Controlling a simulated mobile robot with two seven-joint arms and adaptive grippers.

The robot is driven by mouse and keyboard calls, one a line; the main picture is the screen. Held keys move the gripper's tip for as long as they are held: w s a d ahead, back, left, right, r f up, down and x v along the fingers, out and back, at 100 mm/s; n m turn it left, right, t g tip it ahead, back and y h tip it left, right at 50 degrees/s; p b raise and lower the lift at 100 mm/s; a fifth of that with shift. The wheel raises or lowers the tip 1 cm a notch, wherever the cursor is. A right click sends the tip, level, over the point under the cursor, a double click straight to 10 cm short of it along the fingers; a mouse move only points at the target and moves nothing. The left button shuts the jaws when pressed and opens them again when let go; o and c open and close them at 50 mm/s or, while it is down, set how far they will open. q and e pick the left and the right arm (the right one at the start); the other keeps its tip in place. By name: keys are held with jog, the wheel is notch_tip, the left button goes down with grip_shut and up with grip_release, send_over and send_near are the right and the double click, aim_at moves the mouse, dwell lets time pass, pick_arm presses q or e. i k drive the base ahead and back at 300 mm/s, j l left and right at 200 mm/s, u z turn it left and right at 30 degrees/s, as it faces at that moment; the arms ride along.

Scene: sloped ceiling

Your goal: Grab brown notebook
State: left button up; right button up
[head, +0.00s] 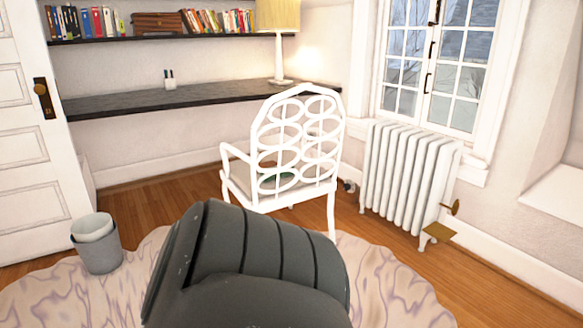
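I cannot pick out a brown notebook with certainty. Brown items (157,22) lie on the upper wall shelf between two rows of books; whether they are notebooks, books or boxes is too small to tell. On the seat of the white chair (253,146), a dark green item shows partly through the openwork back, with a brownish patch by it that I cannot identify. Neither of my grippers is in view.
A dark grey ribbed form, seemingly a padded chair (262,245), fills the lower middle. A grey bin (98,252) stands at left, a radiator (408,180) under the window. The long black desk (120,102) holds a lamp (280,50) and small pen holder (169,80).

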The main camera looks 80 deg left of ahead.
aim_at(271, 164)
jog(key=u, duration=2.75)
jog(key=i+z, duration=0.15)
jog(key=z, duration=0.45)
jog(key=i+j+z, duration=0.6)
jog(key=i+j, duration=0.15)
jog(key=j, duration=0.25)
jog(key=i+j, duration=0.2)
jog(key=j, duration=0.15)
jog(key=i+j+z, duration=0.1)
jog(key=i+j, duration=0.35)
jog(key=j, duration=0.25)
